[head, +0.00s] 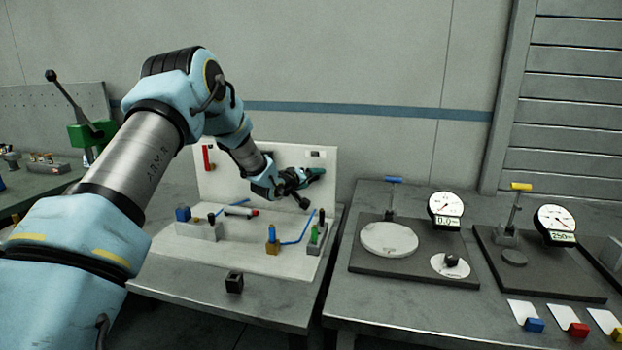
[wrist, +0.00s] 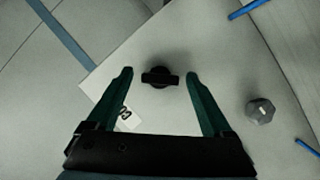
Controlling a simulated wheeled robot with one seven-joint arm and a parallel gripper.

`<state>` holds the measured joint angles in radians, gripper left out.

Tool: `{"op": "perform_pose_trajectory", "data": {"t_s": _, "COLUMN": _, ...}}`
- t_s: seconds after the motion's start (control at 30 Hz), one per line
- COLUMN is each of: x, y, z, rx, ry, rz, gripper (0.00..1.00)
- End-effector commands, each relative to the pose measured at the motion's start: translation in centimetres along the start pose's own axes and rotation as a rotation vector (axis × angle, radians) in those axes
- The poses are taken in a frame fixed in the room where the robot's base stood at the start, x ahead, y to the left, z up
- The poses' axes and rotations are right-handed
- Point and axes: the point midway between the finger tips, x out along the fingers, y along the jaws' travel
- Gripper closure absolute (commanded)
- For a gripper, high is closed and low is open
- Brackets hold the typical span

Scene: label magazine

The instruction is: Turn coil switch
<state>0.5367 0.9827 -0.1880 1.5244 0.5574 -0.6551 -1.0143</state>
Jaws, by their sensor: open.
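A black rotary knob with a bar-shaped grip (wrist: 160,78), which looks like the coil switch, stands on the pale upright panel (head: 222,170). In the wrist view it lies between the two green fingertips of my gripper (wrist: 160,73), with a gap on each side. The knob's bar runs roughly across from finger to finger. My gripper is open and empty. In the head view my gripper (head: 314,174) is at the right part of the panel, and I cannot make out the knob behind it.
A grey knob (wrist: 261,110) sits to the right in the wrist view, near blue wires (wrist: 247,9). Gauges (head: 445,209) stand on the right table.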

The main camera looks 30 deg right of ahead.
Motion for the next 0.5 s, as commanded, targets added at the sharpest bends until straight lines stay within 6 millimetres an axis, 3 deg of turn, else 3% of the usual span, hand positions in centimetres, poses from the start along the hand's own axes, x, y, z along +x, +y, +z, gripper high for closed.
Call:
{"op": "perform_pose_trajectory", "data": {"t_s": 0.17, "x": -0.01, "y": -0.03, "z": 0.00, "rx": 0.000, "ry": 0.000, "rz": 0.000, "gripper": 0.17}}
{"op": "perform_pose_trajectory", "data": {"t_s": 0.5, "x": -0.04, "y": -0.03, "z": -0.01, "rx": 0.000, "ry": 0.000, "rz": 0.000, "gripper": 0.55}}
